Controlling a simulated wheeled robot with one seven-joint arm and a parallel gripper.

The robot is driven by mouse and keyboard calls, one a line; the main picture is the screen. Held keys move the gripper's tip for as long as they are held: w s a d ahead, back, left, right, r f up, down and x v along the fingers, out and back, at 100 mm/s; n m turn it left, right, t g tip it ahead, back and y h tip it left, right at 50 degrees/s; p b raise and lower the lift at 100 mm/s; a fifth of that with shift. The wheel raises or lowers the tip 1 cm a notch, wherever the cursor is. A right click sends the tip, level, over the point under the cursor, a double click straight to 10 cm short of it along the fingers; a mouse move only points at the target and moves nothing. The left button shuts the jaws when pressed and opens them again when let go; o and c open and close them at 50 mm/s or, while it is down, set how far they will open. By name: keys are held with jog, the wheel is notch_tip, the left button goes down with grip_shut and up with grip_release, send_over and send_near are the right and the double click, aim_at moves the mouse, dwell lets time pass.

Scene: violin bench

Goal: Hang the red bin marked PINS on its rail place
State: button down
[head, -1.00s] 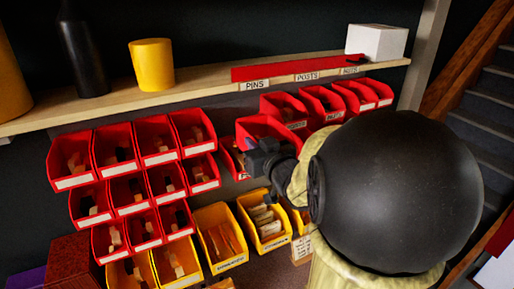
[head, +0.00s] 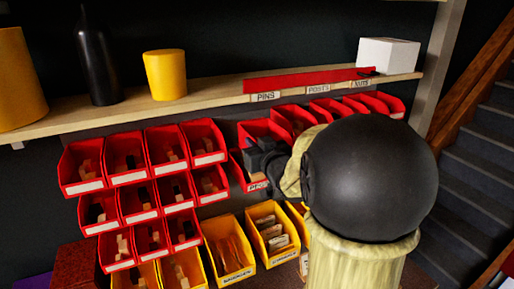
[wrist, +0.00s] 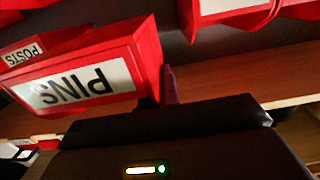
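The red bin marked PINS (head: 261,128) is at the left end of the upper red row, just below the shelf label PINS (head: 265,97). In the wrist view the PINS bin (wrist: 122,60) shows close up, its white label upside down. My gripper (head: 268,158) is at the bin's front and hides much of it in the head view. One dark finger (wrist: 168,85) lies against the bin's side edge; the other finger is hidden. The gripper appears shut on the bin. Whether the bin's back touches the rail is hidden.
The POSTS bin (wrist: 22,52) is close beside the PINS bin. Another red bin (head: 239,174) is just below my gripper. The wooden shelf (head: 215,97) overhangs the bins. Yellow bins (head: 229,258) are lower down, and red bins (head: 83,172) fill the left.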

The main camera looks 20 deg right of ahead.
aim_at(239, 133)
jog(key=shift+w, duration=4.25)
jog(key=shift+w+r, duration=0.1)
jog(key=shift+w, duration=1.45)
jog(key=shift+f+b, duration=0.95)
jog(key=shift+b, duration=0.1)
dwell(0.8)
jog(key=c, duration=1.6)
grip_release()
